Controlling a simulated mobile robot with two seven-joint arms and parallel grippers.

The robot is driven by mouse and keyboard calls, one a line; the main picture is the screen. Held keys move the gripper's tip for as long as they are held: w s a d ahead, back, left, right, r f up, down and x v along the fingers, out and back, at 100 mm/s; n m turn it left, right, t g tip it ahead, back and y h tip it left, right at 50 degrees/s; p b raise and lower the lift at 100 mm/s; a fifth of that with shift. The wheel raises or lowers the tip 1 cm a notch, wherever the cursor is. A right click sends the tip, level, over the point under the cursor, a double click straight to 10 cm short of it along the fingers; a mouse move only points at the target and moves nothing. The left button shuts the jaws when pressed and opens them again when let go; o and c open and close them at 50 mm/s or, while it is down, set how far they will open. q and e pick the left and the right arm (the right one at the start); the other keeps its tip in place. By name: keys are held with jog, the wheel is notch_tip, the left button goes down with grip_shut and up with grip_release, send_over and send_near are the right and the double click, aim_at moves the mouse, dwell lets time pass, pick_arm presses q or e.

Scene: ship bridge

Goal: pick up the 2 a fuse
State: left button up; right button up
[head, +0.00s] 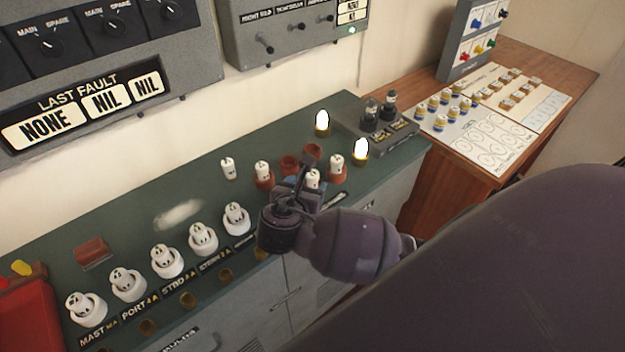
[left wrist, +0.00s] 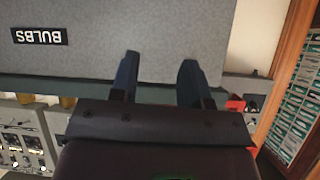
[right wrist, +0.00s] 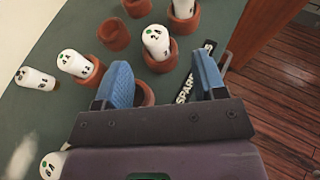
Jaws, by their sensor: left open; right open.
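White fuses stand in red cups on the green counter; their ratings are too small to read surely. In the right wrist view, one fuse (right wrist: 155,42) with a dark mark like a 2 stands in a cup just beyond my right gripper (right wrist: 168,80). That fuse also shows beside the gripper in the head view (head: 313,180). The right gripper is open, with a red cup (right wrist: 146,93) partly hidden between its fingers. Other fuses (right wrist: 75,62) (right wrist: 182,8) stand in cups, and one fuse (right wrist: 36,78) is outside any cup. My left gripper (left wrist: 158,82) is open and empty before a grey panel.
Two empty red cups (head: 289,165) (head: 308,155) stand behind the right gripper. A row of white fuse holders (head: 203,238) lines the counter front. A grey panel marked BULBS (left wrist: 120,40) fills much of the left wrist view.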

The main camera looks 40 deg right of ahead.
aim_at(311, 177)
jog(key=shift+w+a+x, duration=0.1)
jog(key=shift+w+x, duration=0.05)
jog(key=shift+x, duration=1.7)
jog(key=shift+w+a+x, duration=0.1)
jog(key=shift+a+x, duration=0.05)
jog(key=shift+x, duration=1.65)
jog(key=shift+c, duration=0.3)
jog(key=c, duration=1)
